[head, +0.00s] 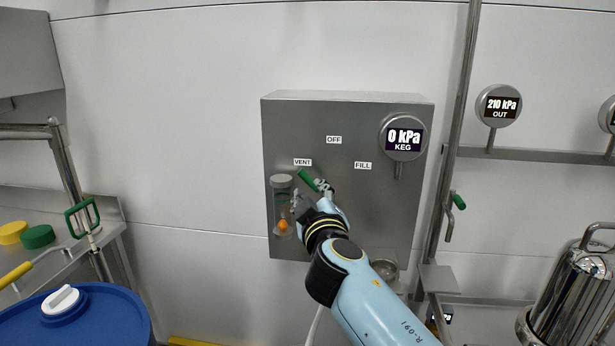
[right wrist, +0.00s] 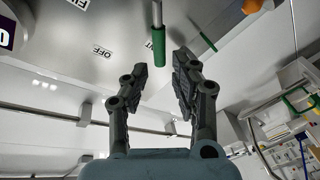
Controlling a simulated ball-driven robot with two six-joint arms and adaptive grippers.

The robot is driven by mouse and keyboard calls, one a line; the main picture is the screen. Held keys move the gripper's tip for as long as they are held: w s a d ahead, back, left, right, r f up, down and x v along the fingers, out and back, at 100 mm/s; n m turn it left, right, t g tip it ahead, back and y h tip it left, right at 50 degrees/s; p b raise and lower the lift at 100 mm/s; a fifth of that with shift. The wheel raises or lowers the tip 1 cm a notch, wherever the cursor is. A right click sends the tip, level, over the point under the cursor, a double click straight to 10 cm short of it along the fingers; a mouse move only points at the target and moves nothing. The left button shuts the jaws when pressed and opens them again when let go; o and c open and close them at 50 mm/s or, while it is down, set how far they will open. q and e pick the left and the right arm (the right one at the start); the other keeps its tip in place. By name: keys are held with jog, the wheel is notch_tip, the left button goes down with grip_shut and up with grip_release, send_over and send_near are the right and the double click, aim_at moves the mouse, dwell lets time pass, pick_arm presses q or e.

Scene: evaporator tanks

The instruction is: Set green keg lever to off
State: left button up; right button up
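The green keg lever (head: 307,180) is on the grey panel (head: 385,225) and points up and left, toward the VENT label (head: 303,162). The OFF label (head: 334,140) is above it and the FILL label (head: 363,165) is to the right. My right gripper (head: 323,187) is at the lever, partly hidden by my own arm. In the right wrist view, my right gripper (right wrist: 162,70) is open, and the green lever (right wrist: 159,50) has its end at the gap between the fingertips. I see no clear contact. My left gripper is not in view.
A keg gauge (head: 403,138) reads 0 kPa at the panel's upper right. A clear tube with an orange ball (head: 283,225) is left of the lever. A vertical pipe (head: 455,130) runs right of the panel. A blue drum (head: 100,315) stands lower left.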

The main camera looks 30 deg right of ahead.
aim_at(309, 182)
jog(key=x, duration=0.4)
jog(key=shift+d, duration=0.1)
jog(key=x, duration=0.3)
jog(key=shift+w+f, duration=0.1)
jog(key=shift+w, duration=0.05)
jog(key=shift+d, duration=0.1)
jog(key=c, duration=0.4)
grip_shut()
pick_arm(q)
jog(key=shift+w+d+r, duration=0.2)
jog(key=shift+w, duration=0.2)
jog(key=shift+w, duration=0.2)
